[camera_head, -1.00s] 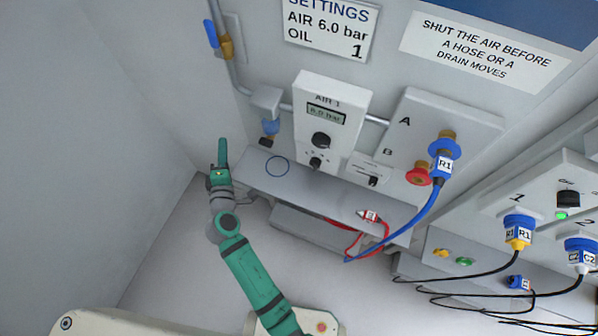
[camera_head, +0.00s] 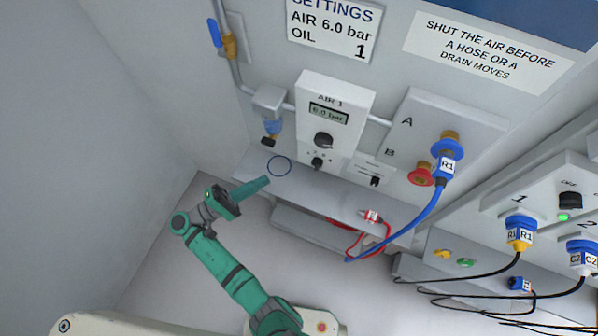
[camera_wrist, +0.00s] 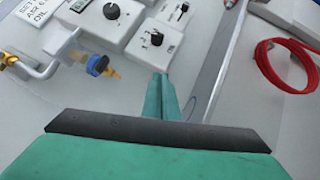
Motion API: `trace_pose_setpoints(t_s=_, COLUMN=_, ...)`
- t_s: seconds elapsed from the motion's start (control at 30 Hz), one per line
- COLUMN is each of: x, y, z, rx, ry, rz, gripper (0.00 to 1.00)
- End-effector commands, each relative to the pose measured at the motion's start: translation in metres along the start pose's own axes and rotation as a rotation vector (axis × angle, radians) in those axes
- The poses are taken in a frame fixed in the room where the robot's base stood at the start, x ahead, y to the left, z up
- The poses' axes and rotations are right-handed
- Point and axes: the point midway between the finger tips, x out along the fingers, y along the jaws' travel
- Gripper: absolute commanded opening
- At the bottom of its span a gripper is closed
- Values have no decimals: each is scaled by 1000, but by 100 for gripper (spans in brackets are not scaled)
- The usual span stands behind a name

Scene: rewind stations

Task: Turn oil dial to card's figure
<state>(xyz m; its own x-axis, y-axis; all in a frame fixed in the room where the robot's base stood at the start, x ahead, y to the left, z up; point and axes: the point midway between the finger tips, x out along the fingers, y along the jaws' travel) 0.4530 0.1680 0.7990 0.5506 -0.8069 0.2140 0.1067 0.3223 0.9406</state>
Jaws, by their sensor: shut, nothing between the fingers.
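The settings card (camera_head: 333,32) on the wall reads AIR 6.0 bar and OIL 1. A small black dial (camera_head: 317,162) with marks around it sits below the AIR 1 unit's larger knob (camera_head: 323,140).
The AIR 1 unit (camera_head: 312,88) reads 6.0 bar. A blue-bowled filter (camera_head: 272,127) hangs to its left. A small plate with another black control (camera_head: 375,181) is at its right. A ledge (camera_head: 335,190) juts out below. A blue hose (camera_head: 425,212) and red cable (camera_head: 385,235) lie right.

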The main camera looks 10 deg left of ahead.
Motion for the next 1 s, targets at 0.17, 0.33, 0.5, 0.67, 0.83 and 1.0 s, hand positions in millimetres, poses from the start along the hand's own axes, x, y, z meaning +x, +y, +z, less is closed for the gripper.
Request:
trace_pose_setpoints(t_s=0.17, x=-4, y=1, z=11, rx=12, ry=-53, rz=18, gripper=0)
trace_pose_setpoints(t_s=0.33, x=1, y=1, z=11, rx=12, ry=-54, rz=18, gripper=0)
trace_pose_setpoints(t_s=0.5, x=9, y=1, z=12, rx=11, ry=-54, rz=17, gripper=0)
trace_pose_setpoints(t_s=0.67, x=15, y=1, z=12, rx=11, ry=-52, rz=17, gripper=0)
trace_pose_setpoints(t_s=0.83, x=23, y=1, z=13, rx=10, ry=-52, rz=16, gripper=0)
trace_pose_setpoints(t_s=1.0, x=57, y=1, z=15, rx=11, ry=-52, rz=15, gripper=0)
